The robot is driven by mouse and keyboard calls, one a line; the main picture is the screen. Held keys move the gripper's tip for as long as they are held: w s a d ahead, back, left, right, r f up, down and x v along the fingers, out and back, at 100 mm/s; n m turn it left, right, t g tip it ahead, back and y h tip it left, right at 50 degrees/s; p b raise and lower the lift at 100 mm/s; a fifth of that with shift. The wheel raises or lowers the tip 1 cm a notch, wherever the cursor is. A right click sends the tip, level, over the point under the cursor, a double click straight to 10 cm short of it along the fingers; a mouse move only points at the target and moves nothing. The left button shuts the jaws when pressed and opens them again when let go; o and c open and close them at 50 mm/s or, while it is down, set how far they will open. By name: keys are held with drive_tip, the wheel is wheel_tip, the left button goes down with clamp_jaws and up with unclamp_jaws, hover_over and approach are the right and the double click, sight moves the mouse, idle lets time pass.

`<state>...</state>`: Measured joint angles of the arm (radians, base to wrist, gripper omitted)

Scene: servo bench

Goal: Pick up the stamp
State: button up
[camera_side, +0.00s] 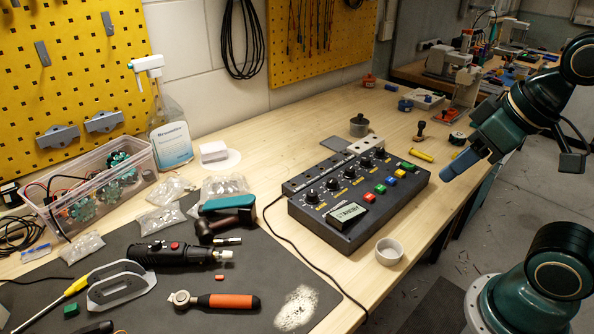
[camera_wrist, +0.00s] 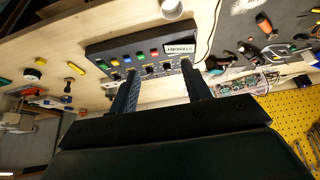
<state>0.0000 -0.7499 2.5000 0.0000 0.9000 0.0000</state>
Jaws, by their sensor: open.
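In the wrist view a small dark shape at the left, by the same marker, appears to be the stamp (camera_wrist: 67,86). My gripper (camera_side: 448,173) hangs over the bench's right edge, in front of the stamp and apart from it. In the wrist view my gripper (camera_wrist: 159,67) has its two fingers spread, with nothing held between them; the control box shows beyond them.
The control box (camera_side: 345,235) with knobs and coloured buttons fills the bench middle. A small grey cup (camera_side: 389,251) stands near the front edge. Tools lie on a dark mat (camera_side: 240,260) at left.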

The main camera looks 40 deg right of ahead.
drive_tip(key=w+d+r+m+t+h, duration=0.1)
drive_tip(key=w+d+m+h, duration=0.1)
drive_tip(key=w+d+m, duration=0.6)
drive_tip(key=m+g+h, duration=0.1)
drive_tip(key=m+h, duration=0.4)
drive_tip(key=h, duration=0.6)
hover_over(420, 131)
drive_tip(key=s+a, duration=0.2)
drive_tip(key=a, duration=0.2)
wheel_tip(420, 131, down, 11)
drive_tip(key=shift+w+d+r, duration=0.15)
drive_tip(key=shift+w+d, duration=0.05)
drive_tip(key=shift+f, duration=2.95)
